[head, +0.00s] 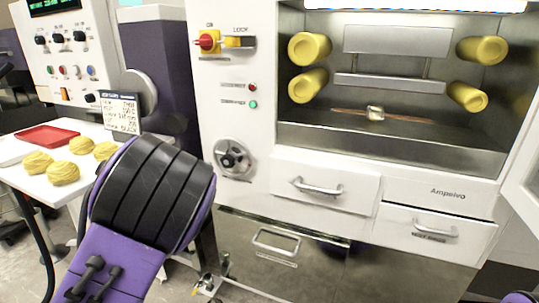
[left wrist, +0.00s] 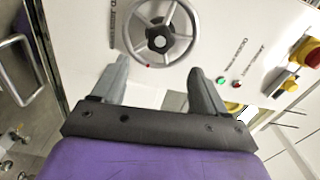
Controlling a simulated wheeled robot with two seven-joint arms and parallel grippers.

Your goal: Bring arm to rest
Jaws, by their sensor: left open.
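My left arm shows large in the head view, with a purple link and a black ribbed joint, coming in from the lower left. Its gripper is hidden behind the arm there. In the left wrist view my left gripper (left wrist: 158,66) has its two grey fingers spread wide apart with nothing between them. The fingers point toward a white machine panel with a spoked handwheel (left wrist: 160,38), which shows beyond and between the fingertips. The handwheel also shows in the head view (head: 233,158), right of the arm. My right gripper is not in view.
The white machine (head: 245,100) has a red-yellow switch (head: 208,41), drawers with handles and an open chamber with yellow rollers (head: 309,48). At left, a white table (head: 40,178) holds yellow dough-like lumps (head: 63,173) and a red tray (head: 46,137). An open door edge stands at far right.

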